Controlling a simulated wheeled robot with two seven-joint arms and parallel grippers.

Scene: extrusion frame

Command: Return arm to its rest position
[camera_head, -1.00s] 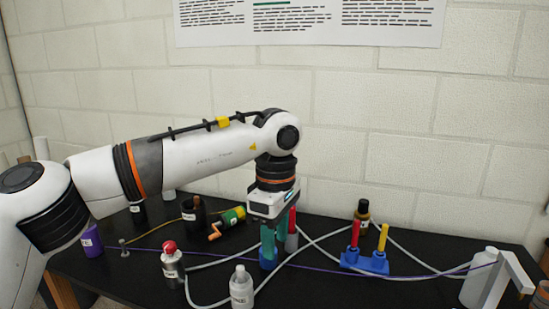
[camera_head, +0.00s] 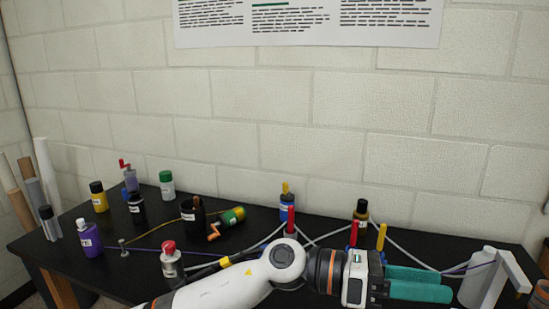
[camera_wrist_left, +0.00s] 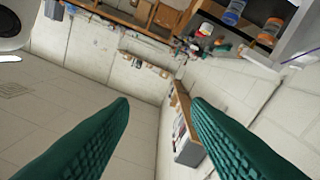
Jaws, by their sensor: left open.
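My left arm comes in from the bottom of the head view. Its gripper (camera_head: 420,284) has two green fingers pointing right, above the front right part of the black table (camera_head: 134,280). The fingers are apart with nothing between them. The arm hides part of the table's front and part of the blue stand. My right gripper does not show.
A red-topped bottle (camera_head: 172,264) stands left of my arm. Red and yellow rods (camera_head: 381,238) rise behind the gripper. A white bracket (camera_head: 490,280) is at the right.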

